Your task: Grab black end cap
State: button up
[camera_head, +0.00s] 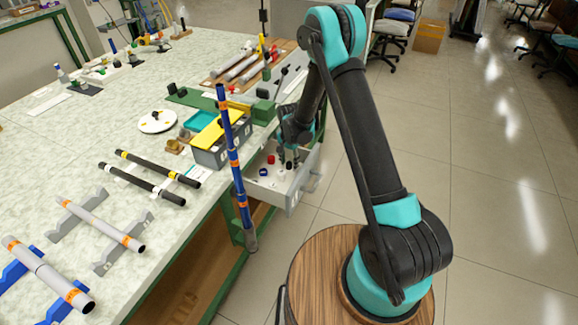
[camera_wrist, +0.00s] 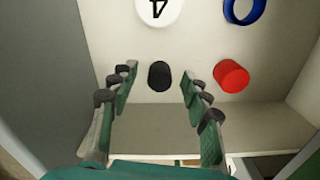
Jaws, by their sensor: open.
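The black end cap (camera_wrist: 160,76) lies on the pale floor of an open drawer (camera_head: 302,186). In the wrist view it sits between the two green fingers of my gripper (camera_wrist: 158,84). The gripper is open, with a clear gap between each finger and the cap. A red cap (camera_wrist: 231,76) lies to the right of the right finger. In the head view my gripper (camera_head: 289,160) reaches down into the drawer; I cannot make out the black cap there.
A blue ring (camera_wrist: 243,11) and a white disc marked 4 (camera_wrist: 158,10) lie farther up in the drawer. The drawer's front wall is close to the fingers. An upright blue tube (camera_head: 231,150) stands left of the drawer, beside a yellow-topped bin (camera_head: 208,158) on the bench.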

jog(key=c, duration=0.8)
jog(key=shift+r, duration=0.1)
